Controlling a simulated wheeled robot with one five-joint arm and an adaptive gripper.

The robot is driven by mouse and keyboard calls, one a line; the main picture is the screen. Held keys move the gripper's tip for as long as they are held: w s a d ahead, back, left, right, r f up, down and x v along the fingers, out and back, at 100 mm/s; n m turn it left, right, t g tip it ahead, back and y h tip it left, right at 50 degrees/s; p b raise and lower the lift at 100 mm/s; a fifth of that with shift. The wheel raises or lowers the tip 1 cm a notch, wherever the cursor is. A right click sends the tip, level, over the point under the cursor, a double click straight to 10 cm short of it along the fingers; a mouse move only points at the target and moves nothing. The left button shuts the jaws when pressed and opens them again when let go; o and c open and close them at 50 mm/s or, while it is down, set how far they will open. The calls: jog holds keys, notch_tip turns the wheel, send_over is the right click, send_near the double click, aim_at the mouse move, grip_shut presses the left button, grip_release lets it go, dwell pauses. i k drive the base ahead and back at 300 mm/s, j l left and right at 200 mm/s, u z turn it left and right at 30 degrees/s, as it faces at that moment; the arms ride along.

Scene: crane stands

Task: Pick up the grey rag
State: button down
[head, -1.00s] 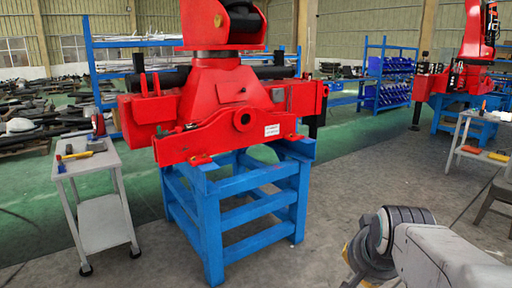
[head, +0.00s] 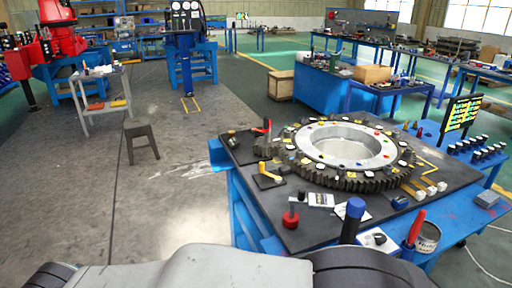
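I cannot make out a grey rag in the head view. A dark-topped blue workbench (head: 262,212) stands at the right, close to me. A large toothed ring gear (head: 350,178) with a pale inner ring lies on it, with small tools and parts around it. A small blue-grey block-like item (head: 487,198) lies at the bench's right side; I cannot tell what it is. My gripper is not in view.
A grey stool (head: 140,130) and a small tool trolley (head: 101,107) stand at the left. A red crane on a blue stand (head: 60,92) is behind them. A blue cabinet bench (head: 325,92) stands farther back. The grey floor between stool and workbench is clear.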

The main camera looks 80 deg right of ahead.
aim_at(487, 198)
jog(key=z, duration=4.6)
